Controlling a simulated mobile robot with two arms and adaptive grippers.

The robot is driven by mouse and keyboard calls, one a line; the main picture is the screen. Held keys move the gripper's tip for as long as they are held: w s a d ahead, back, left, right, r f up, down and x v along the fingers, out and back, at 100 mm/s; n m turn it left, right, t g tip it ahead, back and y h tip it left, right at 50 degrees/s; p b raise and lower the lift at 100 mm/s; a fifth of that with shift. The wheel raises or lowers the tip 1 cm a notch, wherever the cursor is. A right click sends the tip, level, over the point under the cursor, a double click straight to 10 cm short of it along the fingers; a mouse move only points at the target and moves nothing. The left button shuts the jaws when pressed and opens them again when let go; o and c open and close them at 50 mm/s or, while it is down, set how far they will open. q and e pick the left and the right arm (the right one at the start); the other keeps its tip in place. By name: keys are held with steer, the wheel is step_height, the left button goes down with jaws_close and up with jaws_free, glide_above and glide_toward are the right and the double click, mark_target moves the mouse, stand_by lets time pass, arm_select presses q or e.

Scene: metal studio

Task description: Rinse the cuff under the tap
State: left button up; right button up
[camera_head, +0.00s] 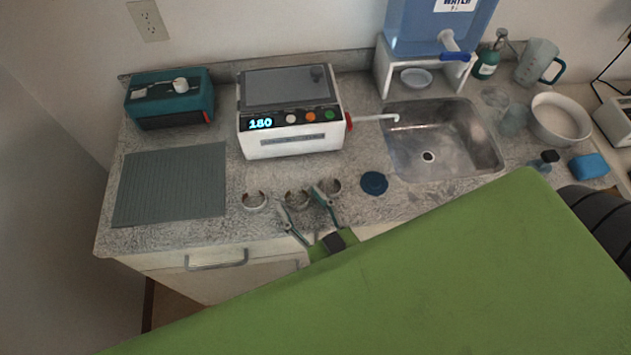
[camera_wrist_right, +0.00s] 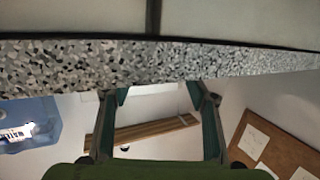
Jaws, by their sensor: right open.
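Three small ring-shaped cuffs stand in a row near the counter's front edge: a left one (camera_head: 254,201), a middle one (camera_head: 296,199) and a right one (camera_head: 331,187). My right gripper (camera_head: 299,199) is open, its fingers spread around or just above the middle cuff; I cannot tell whether they touch it. In the right wrist view, the open fingers (camera_wrist_right: 157,95) show nothing between them but background; no cuff is visible there. A blue tap (camera_head: 455,56) on the water container (camera_head: 415,25) hangs near the metal sink (camera_head: 410,160). My left gripper is out of view.
A dark blue disc (camera_head: 374,183) lies right of the cuffs. A ribbed mat (camera_head: 170,185) lies left. A bowl (camera_head: 560,118) and blue sponge (camera_head: 589,167) sit right of the sink.

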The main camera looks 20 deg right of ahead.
steer(key=shift+s+f+b, duration=0.2)
steer(key=shift+f+b, duration=0.05)
steer(key=shift+b, duration=0.05)
steer(key=s+d+r+b, duration=0.15)
steer(key=s+b, duration=0.25)
steer(key=s, duration=0.8)
steer(key=s+f+n+g+y, duration=0.1)
steer(key=s+f+g, duration=0.2)
steer(key=f, duration=1.1)
steer(key=s+f+n+g+y, duration=0.1)
steer(key=s+f+g, duration=0.15)
steer(key=f, duration=1.25)
steer(key=s+d+f+g+h, duration=0.1)
steer(key=s+d+f+g, duration=0.2)
steer(key=f, duration=0.4)
steer(key=s+d+f+g+h, duration=0.1)
steer(key=s+d+f+g, duration=0.2)
steer(key=s+f, duration=0.2)
steer(key=s+d+f+g+h, duration=0.1)
steer(key=s+d+f+g, duration=0.2)
steer(key=f, duration=0.6)
steer(key=shift+s+d+f+m, duration=0.25)
steer(key=shift+s+m, duration=0.15)
steer(key=shift+s, duration=0.3)
steer(key=shift+s+d+f+g+h, duration=0.1)
steer(key=shift+s+g+h, duration=0.15)
steer(key=shift+g+h, duration=0.1)
steer(key=shift+c, duration=1)
